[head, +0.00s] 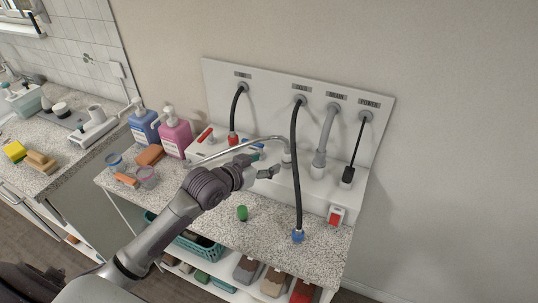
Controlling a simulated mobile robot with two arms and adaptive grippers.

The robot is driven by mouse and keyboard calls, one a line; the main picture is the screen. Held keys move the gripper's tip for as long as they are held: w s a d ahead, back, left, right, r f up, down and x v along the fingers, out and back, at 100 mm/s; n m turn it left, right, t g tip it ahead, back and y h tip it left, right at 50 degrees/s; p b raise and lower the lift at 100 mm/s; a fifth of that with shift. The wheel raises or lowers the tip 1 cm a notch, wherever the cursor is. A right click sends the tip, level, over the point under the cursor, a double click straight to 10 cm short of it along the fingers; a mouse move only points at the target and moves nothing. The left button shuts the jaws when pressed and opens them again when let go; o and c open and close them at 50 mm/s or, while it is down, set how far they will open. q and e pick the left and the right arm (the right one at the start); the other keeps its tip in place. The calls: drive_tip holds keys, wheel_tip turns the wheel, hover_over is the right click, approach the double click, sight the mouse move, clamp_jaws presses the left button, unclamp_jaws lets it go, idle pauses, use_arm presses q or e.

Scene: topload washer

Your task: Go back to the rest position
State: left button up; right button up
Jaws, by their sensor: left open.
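My left arm comes in from the lower left and reaches over the granite-look worktop (325,240). My left gripper (272,172) is open and looks empty, in front of the white ledge of the hose panel. A black hose (297,170) hangs just right of the gripper, its blue end (297,236) down at the worktop. I cannot tell whether the fingers touch anything. My right gripper is not in view.
The upright panel (270,85) also carries a red-ended hose (234,138), a grey hose (324,140) and a black power cord (355,150). A green cap (242,213) lies near my arm. Blue (143,127) and pink (174,137) bottles stand left.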

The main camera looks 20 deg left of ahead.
use_arm(q)
drive_tip(key=s+d+f+g+y, duration=0.1)
drive_tip(key=s+d+f+g, duration=0.3)
drive_tip(key=s+f, duration=0.6)
drive_tip(key=s+a+n+g+y, duration=0.1)
drive_tip(key=s+g+y, duration=0.3)
drive_tip(key=s, duration=1.7)
wheel_tip(320, 180, down, 28)
drive_tip(key=s+f+g+h+b, duration=0.1)
drive_tip(key=s+g+b, duration=0.1)
drive_tip(key=g, duration=0.1)
drive_tip(key=s+a+f+b, duration=0.1)
drive_tip(key=s+a+f, duration=0.2)
drive_tip(key=s+f, duration=1.3)
drive_tip(key=shift+s+a+f+g, duration=0.15)
drive_tip(key=shift+s+f+g, duration=0.25)
drive_tip(key=shift+f, duration=0.4)
